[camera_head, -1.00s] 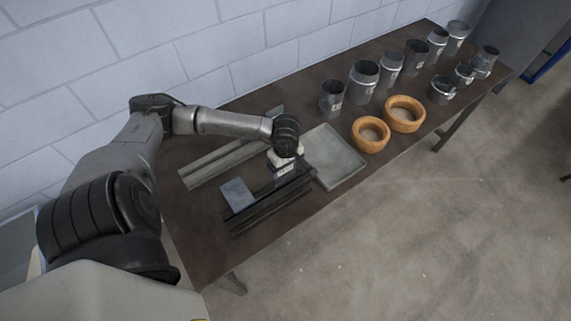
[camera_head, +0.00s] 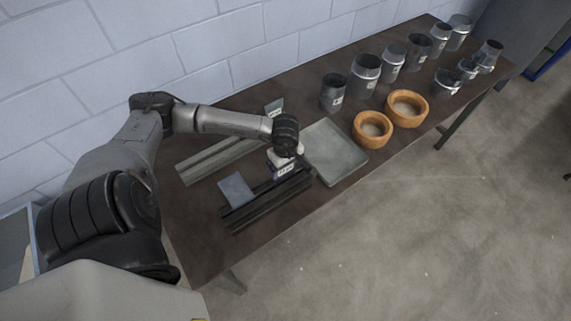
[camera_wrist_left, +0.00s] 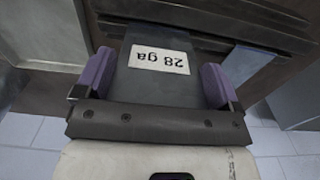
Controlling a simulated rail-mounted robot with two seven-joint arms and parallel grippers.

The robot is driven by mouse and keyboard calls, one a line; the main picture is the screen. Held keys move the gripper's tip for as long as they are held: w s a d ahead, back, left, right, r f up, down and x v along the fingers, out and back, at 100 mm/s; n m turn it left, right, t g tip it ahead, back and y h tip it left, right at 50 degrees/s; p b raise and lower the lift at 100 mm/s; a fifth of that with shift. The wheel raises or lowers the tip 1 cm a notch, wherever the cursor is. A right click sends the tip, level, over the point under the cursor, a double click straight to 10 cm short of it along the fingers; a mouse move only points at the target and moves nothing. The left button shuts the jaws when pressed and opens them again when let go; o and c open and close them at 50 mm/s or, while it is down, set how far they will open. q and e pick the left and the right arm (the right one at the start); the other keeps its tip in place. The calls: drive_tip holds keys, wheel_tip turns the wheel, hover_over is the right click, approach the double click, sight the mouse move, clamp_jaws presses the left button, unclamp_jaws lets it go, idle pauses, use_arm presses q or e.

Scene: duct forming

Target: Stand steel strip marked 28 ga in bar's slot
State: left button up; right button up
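The grey steel strip marked 28 ga (camera_wrist_left: 146,84) lies between the purple fingertips of my left gripper (camera_wrist_left: 158,80) in the left wrist view, with a finger at each side edge. Its white label faces that camera upside down. In the head view my left gripper (camera_head: 283,160) points down over the dark slotted bar (camera_head: 262,206), near its right end, and the label shows below it. The strip's far edge meets the bar (camera_wrist_left: 215,28) in the wrist view; I cannot tell whether it is inside the slot. My right gripper is not in view.
Another bluish-grey strip (camera_head: 236,189) stands at the bar's left part. A paler rail (camera_head: 213,161) lies behind, with a labelled piece (camera_head: 275,106) at its far end. A grey tray (camera_head: 335,153) is right of the bar. Wooden rings (camera_head: 372,130) and several metal cylinders stand farther right.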

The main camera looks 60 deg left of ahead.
use_arm(q)
drive_tip(key=shift+o, duration=0.8)
wheel_tip(320, 180, up, 14)
drive_tip(key=b, duration=0.1)
idle(0.3)
